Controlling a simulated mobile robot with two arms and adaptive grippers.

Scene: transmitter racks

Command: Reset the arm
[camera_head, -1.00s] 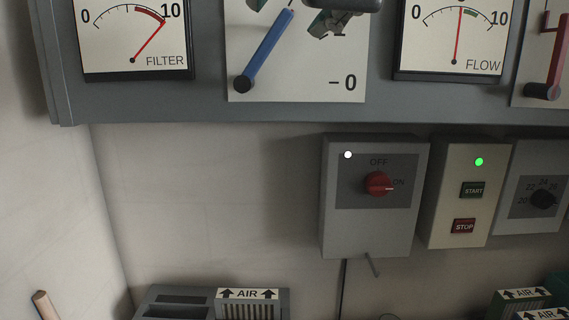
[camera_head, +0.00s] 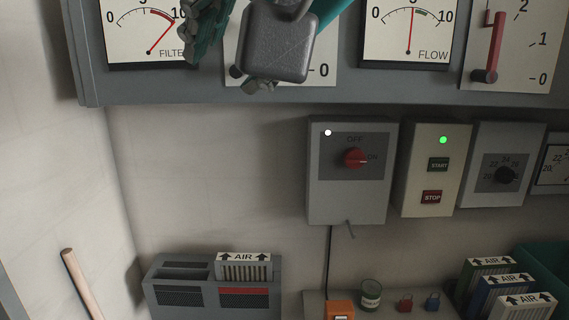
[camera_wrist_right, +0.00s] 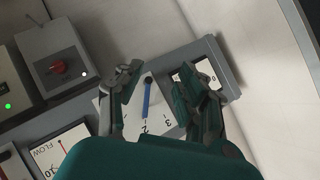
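My right gripper (camera_head: 230,62) is at the top of the head view, in front of the panel's dial with the blue lever. It hides most of that dial; the lever's dark pivot (camera_head: 236,72) peeks out. In the right wrist view the gripper (camera_wrist_right: 160,78) is open, its two fingers spread. The blue lever (camera_wrist_right: 147,98) shows between the fingers, against the white scale plate. I cannot tell whether a finger touches it. My left gripper is not in view.
FILTER (camera_head: 128,48) and FLOW (camera_head: 386,50) gauges flank the lever dial. A red lever (camera_head: 495,45) is at right. Below hang a box with a red knob (camera_head: 318,205) and a START/STOP box (camera_head: 412,200). An AIR filter (camera_head: 243,258) is lower left.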

